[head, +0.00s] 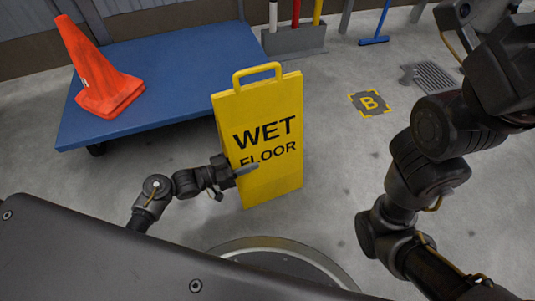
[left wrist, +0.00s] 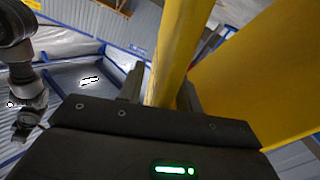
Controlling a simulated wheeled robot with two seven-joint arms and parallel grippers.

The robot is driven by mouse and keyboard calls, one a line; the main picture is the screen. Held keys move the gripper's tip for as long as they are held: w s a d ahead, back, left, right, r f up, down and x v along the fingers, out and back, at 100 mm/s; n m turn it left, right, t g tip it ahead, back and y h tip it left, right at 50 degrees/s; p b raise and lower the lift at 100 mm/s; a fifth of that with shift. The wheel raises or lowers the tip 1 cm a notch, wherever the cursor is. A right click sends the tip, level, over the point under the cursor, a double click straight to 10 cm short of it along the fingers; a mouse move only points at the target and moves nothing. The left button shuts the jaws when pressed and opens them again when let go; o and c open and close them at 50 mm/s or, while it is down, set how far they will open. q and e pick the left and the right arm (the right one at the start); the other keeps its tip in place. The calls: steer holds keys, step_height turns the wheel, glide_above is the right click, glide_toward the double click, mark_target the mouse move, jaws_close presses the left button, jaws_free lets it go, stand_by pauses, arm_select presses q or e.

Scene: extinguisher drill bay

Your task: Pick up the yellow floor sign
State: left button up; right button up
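The yellow floor sign (head: 266,125), lettered WET FLOOR, stands upright on the concrete floor in the middle of the head view, its loop handle on top. My left gripper (head: 245,170) is at the lower left of its front face, with one finger showing in front of the panel. In the left wrist view a yellow panel of the sign (left wrist: 172,55) runs between the two fingers of my left gripper (left wrist: 160,92). I cannot tell whether both fingers press on it. The sign's second panel is to the right there. My right arm shows at the right; its gripper is not visible.
A blue platform (head: 165,58) stands behind and left of the sign, carrying an orange cone (head: 100,72). A grey holder (head: 294,41) with coloured posts is at the back. A floor marking B (head: 370,103) and a drain grate (head: 436,77) lie right, with bare floor around.

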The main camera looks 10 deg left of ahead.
arm_select(q)
steer(key=shift+w+d, duration=0.1)
steer(key=shift+d, duration=0.05)
jaws_close()
stand_by(1.3)
steer(key=shift+r, duration=0.15)
